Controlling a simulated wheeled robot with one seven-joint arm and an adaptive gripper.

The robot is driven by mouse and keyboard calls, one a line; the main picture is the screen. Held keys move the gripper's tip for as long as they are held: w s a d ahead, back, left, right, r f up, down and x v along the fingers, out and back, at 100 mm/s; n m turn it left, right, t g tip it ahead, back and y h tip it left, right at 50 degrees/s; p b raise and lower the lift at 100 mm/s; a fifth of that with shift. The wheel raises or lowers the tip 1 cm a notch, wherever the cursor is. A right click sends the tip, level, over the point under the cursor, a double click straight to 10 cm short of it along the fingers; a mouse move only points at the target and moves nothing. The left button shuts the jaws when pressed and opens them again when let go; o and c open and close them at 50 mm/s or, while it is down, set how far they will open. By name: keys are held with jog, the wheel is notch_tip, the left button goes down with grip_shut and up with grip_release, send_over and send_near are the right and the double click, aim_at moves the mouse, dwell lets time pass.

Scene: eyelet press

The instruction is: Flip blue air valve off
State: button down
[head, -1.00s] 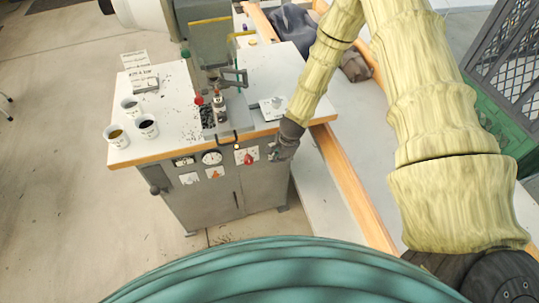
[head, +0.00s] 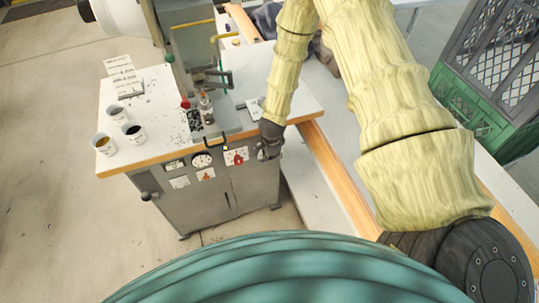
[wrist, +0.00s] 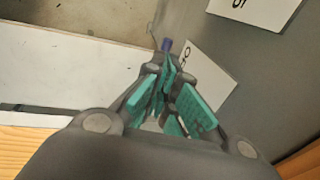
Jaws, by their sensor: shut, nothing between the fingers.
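The blue air valve shows as a small dark blue tip (wrist: 167,45) in the wrist view, just beyond my fingertips beside a white label. Whether the fingers touch it, and which way its lever is turned, I cannot tell. My gripper (wrist: 166,72) has teal finger pads drawn together at the tips, with nothing between them. In the head view my gripper (head: 266,150) is at the right end of the press cabinet's front (head: 225,190), below the tabletop edge. The valve is not visible there; my gripper seems to cover that spot.
The cabinet front carries a round gauge (head: 201,160) and a red control (head: 238,157) left of my gripper. Cups (head: 104,145) stand on the white tabletop (head: 160,125). A wooden rail (head: 340,180) and a green crate (head: 470,110) lie to the right.

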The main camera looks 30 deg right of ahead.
notch_tip(320, 180, up, 14)
jog(key=s, duration=0.2)
jog(key=shift+s+r, duration=0.25)
jog(key=shift+s, duration=0.1)
dwell(0.8)
jog(key=s+a+f+n+b, duration=0.2)
jog(key=s+f+n, duration=0.4)
jog(key=s, duration=0.4)
jog(key=s+a+f+n+g+b, duration=0.1)
jog(key=s+a+f+n, duration=0.2)
jog(key=s+f+n, duration=0.3)
jog(key=s+a+f+n+g+b, duration=0.1)
jog(key=s+f+n, duration=0.6)
jog(key=s, duration=0.8)
notch_tip(320, 180, down, 2)
jog(key=shift+a+y+b, duration=0.4)
jog(key=shift+a+b, duration=0.4)
jog(key=shift+a, duration=0.15)
jog(key=shift+s+r, duration=0.1)
